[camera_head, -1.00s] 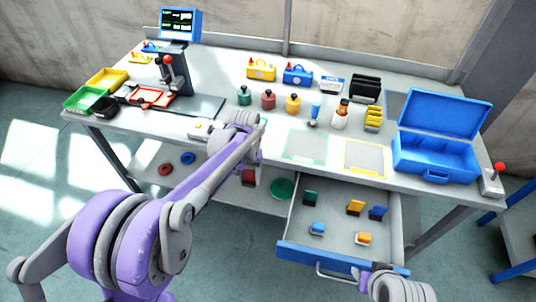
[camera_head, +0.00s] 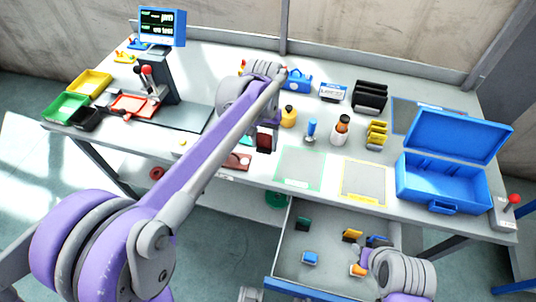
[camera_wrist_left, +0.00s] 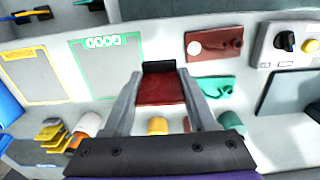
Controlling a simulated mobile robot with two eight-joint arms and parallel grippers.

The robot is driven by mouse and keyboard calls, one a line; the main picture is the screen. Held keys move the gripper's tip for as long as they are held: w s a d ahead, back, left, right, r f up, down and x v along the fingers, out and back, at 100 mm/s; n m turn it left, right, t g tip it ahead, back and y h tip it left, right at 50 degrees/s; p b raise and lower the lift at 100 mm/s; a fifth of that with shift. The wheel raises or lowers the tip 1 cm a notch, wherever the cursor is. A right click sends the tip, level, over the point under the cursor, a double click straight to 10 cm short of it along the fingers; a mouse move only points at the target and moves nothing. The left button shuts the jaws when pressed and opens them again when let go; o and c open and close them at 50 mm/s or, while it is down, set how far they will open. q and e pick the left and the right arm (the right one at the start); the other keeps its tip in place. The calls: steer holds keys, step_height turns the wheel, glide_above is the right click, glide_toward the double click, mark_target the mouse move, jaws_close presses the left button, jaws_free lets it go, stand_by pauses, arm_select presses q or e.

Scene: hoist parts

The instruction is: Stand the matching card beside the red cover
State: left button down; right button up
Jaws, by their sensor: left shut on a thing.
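My left gripper (camera_head: 265,136) is shut on a dark red card (camera_head: 263,143) with a black edge, held above the table's front half. In the left wrist view the red card (camera_wrist_left: 160,90) sits between the two fingers of the left gripper (camera_wrist_left: 157,78). The red cover, seemingly the flat maroon plate with a hook-like part (camera_wrist_left: 215,43), lies beside the held card in that view. In the head view this maroon plate (camera_head: 238,161) is partly hidden by my left arm. My right wrist (camera_head: 405,272) is over the open drawer; its jaws are not clear.
A green plate (camera_wrist_left: 212,95) lies near the maroon one. Green-outlined (camera_head: 300,167) and yellow-outlined (camera_head: 364,182) mats are bare. A yellow bottle (camera_head: 288,116), an orange-capped bottle (camera_head: 340,129) and an open blue case (camera_head: 440,185) stand on the table. The drawer (camera_head: 335,270) holds several small parts.

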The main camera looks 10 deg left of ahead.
mark_target(264, 150)
arm_select(q)
steer(key=f, duration=0.3)
steer(key=s+f, duration=0.1)
steer(key=f, duration=0.1)
steer(key=shift+f, duration=0.15)
steer(key=shift+w+f+b, duration=0.2)
steer(key=shift+f+b, duration=0.15)
steer(key=shift+f, duration=1.65)
arm_select(e)
steer(key=shift+s+f, duration=0.35)
arm_select(q)
steer(key=shift+f, duration=0.1)
arm_select(e)
steer(key=shift+f, duration=0.1)
arm_select(q)
steer(key=shift+f, duration=0.15)
steer(key=shift+c, duration=1)
jaws_free()
